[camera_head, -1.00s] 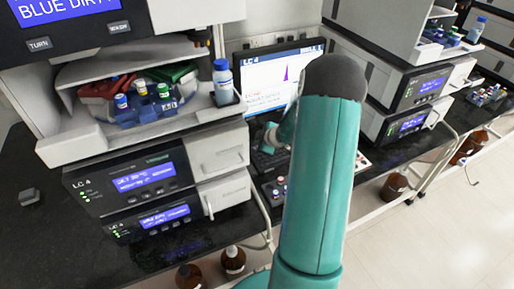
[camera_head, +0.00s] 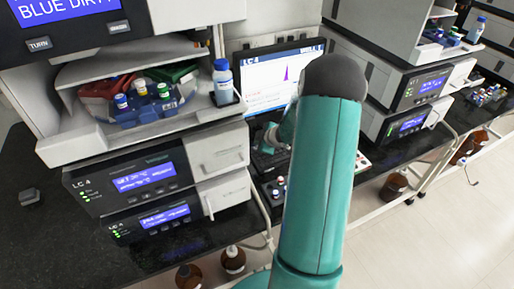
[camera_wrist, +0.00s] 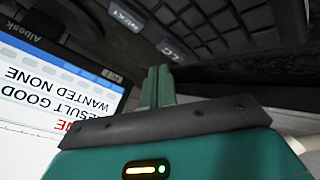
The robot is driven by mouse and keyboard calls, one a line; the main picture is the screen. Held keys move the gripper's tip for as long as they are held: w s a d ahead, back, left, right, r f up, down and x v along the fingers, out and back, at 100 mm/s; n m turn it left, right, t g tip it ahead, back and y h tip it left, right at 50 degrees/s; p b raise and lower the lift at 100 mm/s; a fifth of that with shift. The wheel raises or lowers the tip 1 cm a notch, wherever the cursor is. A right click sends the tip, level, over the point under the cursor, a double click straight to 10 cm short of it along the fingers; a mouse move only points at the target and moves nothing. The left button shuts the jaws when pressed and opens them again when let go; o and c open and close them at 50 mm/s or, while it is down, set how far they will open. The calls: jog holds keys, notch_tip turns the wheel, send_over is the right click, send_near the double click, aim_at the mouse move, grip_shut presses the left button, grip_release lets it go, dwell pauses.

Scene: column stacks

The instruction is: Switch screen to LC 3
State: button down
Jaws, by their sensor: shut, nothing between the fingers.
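The screen (camera_head: 270,80) stands at the back between the instrument stacks. Its header reads "LC 4", with a purple peak on a white page; my arm covers its right part. In the wrist view the screen (camera_wrist: 55,85) appears upside down, with lines such as "RESULT GOOD" and "WANTED NONE". A dark keyboard (camera_wrist: 215,20) lies beside it, with a "NEXT" key (camera_wrist: 127,16) and an "LC" key (camera_wrist: 176,49). My gripper (camera_wrist: 158,70) is shut and empty, its fingertips close to the LC key; whether they touch it I cannot tell.
The left stack (camera_head: 130,185), labelled LC 4, has vials and a blue-capped bottle (camera_head: 222,82) on its shelf. Another instrument stack (camera_head: 400,90) stands at right. Small dark knobs (camera_head: 278,188) sit on a panel in front of the keyboard. Brown bottles (camera_head: 232,260) stand below the bench.

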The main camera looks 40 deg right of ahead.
jog(key=shift+f, duration=0.4)
jog(key=shift+f, duration=0.45)
dwell(0.6)
dwell(0.4)
jog(key=shift+r, duration=0.85)
jog(key=shift+r, duration=2.5)
